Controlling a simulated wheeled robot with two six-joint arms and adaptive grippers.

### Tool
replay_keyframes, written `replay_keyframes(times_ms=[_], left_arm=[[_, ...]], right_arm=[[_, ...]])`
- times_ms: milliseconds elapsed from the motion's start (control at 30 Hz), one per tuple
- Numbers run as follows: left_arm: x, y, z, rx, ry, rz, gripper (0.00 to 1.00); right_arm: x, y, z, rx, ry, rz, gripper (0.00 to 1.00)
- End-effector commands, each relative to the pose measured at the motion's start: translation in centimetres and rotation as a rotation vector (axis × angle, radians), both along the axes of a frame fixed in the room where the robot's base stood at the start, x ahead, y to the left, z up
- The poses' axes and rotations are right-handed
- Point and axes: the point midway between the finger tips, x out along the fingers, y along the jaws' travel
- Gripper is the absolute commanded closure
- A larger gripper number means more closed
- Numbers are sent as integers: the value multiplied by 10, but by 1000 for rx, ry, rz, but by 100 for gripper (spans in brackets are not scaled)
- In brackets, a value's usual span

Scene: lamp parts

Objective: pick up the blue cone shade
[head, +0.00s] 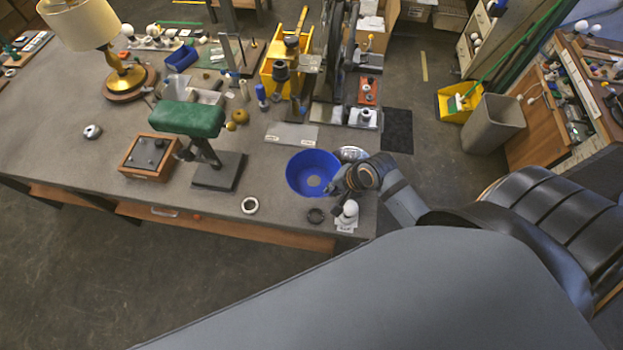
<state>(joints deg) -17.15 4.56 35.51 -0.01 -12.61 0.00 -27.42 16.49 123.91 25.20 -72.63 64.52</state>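The blue cone shade (303,175) sits on the grey workbench near its front right end. Its wide round mouth faces up, and a pale circle shows at the bottom inside. My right gripper (337,186) comes in from the right and is at the shade's right rim. The fingers are small and dark here. I cannot tell whether they are apart or closed on the rim. My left gripper is not in view.
A white bulb (349,211), a dark ring (316,215) and a pale ring (250,205) lie in front of the shade. A silver dish (351,154) is behind my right gripper. A green-topped stand (190,118) and a wooden box (148,157) stand left.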

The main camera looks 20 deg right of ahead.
Motion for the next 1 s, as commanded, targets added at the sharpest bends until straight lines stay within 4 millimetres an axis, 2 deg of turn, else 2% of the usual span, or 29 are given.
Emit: replay_keyframes(times_ms=[100,300,633,733,833,900,1000], left_arm=[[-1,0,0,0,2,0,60],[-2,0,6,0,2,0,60],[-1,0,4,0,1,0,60],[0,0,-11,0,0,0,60],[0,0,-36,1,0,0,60],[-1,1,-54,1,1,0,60],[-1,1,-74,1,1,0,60]], right_arm=[[-18,-13,11,-7,-2,6,100],[-33,-23,21,-3,-4,1,100],[-36,-26,21,3,-6,6,100],[-16,-35,4,2,-11,52,100],[20,-42,-17,7,-17,163,100],[47,-38,-26,12,-19,280,100],[80,-23,-25,16,-19,476,100]])
